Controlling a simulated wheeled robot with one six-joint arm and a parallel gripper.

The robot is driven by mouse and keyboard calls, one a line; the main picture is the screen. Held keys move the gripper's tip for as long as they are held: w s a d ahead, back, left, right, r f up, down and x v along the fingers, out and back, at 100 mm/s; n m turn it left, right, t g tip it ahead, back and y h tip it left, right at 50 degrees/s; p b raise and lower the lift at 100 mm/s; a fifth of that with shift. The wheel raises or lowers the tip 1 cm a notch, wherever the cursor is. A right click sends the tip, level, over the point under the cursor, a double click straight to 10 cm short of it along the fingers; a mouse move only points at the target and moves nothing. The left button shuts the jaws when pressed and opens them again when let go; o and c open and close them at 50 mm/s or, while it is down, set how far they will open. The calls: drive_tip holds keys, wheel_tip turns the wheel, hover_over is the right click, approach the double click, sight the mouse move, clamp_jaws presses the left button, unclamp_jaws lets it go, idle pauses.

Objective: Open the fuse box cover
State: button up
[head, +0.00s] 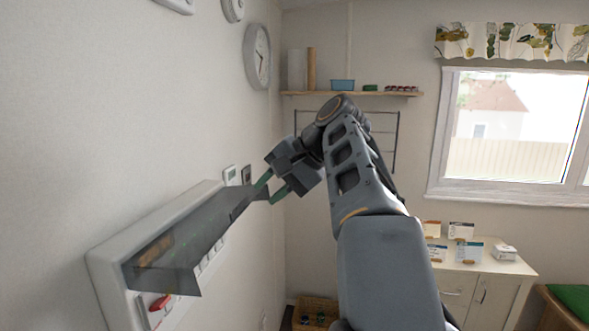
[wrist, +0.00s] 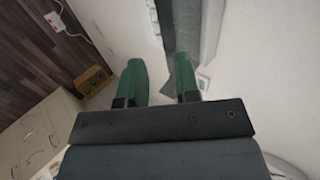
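The fuse box (head: 107,262) is a long white box on the left wall. Its smoky see-through cover (head: 185,245) stands out from the box, tilted, with switches showing below it. My gripper (head: 271,187) is at the cover's far end, its green fingers pointing at it. In the wrist view the fingers (wrist: 160,82) are apart. The grey cover (wrist: 186,28) runs up beside the right finger, and a small grey corner shows just inside that finger. I cannot tell whether they touch. A wide gap separates the corner from the left finger.
A red switch (head: 158,304) shows at the box's near end. Small wall plates (head: 230,174) sit beyond the box, and a round clock (head: 257,56) hangs above. A shelf (head: 350,94) is on the back wall. A cabinet (head: 480,285) with small boxes stands right.

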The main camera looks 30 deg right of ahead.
drive_tip(key=v, duration=0.7)
idle(0.5)
drive_tip(key=w+d+f+h, duration=0.2)
drive_tip(key=f, duration=0.5)
drive_tip(key=w+d+f+h, duration=0.2)
drive_tip(key=d+f, duration=0.1)
drive_tip(key=f, duration=0.4)
drive_tip(key=s+a+f+n+g+h+b, duration=0.1)
drive_tip(key=s+a+f+n, duration=0.3)
drive_tip(key=a+f, duration=0.4)
drive_tip(key=s+a+f+n+h+b, duration=0.1)
drive_tip(key=s+a+f+n+b, duration=0.2)
drive_tip(key=a+f, duration=0.6)
wheel_tip(320, 180, down, 7)
drive_tip(key=s+n, duration=0.2)
drive_tip(key=s, duration=0.1)
drive_tip(key=shift+a+g+h, duration=0.3)
drive_tip(key=shift+g, duration=0.1)
